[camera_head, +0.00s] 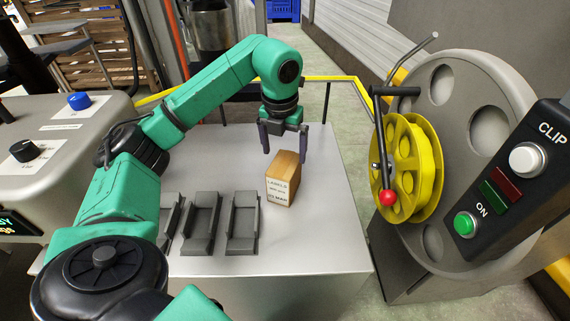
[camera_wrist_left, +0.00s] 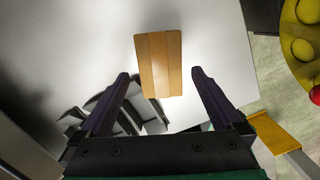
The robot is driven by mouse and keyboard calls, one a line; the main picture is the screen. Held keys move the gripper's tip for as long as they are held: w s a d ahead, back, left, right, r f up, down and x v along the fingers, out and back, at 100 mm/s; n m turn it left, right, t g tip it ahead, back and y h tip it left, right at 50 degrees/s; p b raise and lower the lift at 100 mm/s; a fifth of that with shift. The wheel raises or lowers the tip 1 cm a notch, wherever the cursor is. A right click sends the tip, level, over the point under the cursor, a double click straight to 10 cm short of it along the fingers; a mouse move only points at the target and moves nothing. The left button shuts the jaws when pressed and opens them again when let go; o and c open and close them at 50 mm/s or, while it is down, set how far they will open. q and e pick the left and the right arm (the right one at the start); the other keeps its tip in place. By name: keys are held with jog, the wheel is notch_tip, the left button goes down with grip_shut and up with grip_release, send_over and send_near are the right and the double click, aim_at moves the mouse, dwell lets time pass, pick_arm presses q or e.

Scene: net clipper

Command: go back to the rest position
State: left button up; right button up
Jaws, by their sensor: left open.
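My left gripper (camera_head: 283,141) is open and empty. It hangs above the table, just over and behind a small wooden box (camera_head: 283,181) with a printed label on its front. In the left wrist view, the gripper (camera_wrist_left: 159,92) points down with its fingers apart, and the wooden box (camera_wrist_left: 159,62) lies ahead of the fingertips. The box stands upright on the table and is apart from the fingers. My right gripper is not in view.
Several grey holders (camera_head: 243,222) stand on the grey table (camera_head: 325,235) left of the box. A yellow wheel (camera_head: 409,168) with a red-knobbed crank is at right, beside a CLIP/ON button panel (camera_head: 507,178). A console (camera_head: 50,150) with knobs is at left.

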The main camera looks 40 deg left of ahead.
pick_arm(q)
notch_tip(320, 180, up, 3)
jog(key=shift+s+r, duration=0.1)
jog(key=shift+s, duration=0.05)
dwell(0.3)
